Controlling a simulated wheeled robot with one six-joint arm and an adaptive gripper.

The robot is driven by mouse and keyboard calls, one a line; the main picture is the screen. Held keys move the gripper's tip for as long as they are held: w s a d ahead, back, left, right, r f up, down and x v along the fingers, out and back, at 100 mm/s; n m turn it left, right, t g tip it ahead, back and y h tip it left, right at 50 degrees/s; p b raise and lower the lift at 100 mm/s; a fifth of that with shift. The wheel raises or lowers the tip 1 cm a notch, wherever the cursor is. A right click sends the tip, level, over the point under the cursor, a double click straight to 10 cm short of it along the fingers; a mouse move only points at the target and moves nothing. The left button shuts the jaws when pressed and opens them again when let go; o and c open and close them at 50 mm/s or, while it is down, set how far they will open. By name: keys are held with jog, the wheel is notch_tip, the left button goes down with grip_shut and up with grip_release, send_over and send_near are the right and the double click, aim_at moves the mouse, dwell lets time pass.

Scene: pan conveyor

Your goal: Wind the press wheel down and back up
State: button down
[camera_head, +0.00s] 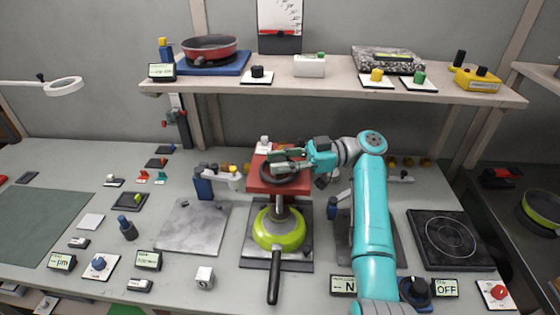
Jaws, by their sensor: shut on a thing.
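The press (277,185) stands at the middle of the bench, with a red head on top and a shaft below it. Its dark press wheel (284,174) lies on the red head, partly hidden by my gripper. My gripper (282,164) reaches in from the right at wheel height and is shut on the press wheel. A lime-green pan (279,229) sits on the press base (250,258) under the shaft, its dark handle pointing to the front. I cannot tell whether the shaft touches the pan.
A metal plate (194,227) lies left of the press. A black hotplate (447,239) is at the right, with a blue-black knob (416,290) in front. A shelf (330,90) with a red pan (209,47) runs above the back.

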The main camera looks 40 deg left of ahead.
aim_at(280, 159)
jog(key=shift+f+n+g+h, duration=0.2)
jog(key=shift+n+g+h, duration=0.2)
jog(key=shift+g+h, duration=0.15)
jog(key=c, duration=0.8)
grip_release()
jog(key=shift+r, duration=0.1)
notch_tip(280, 159, up, 10)
jog(key=shift+f, duration=0.1)
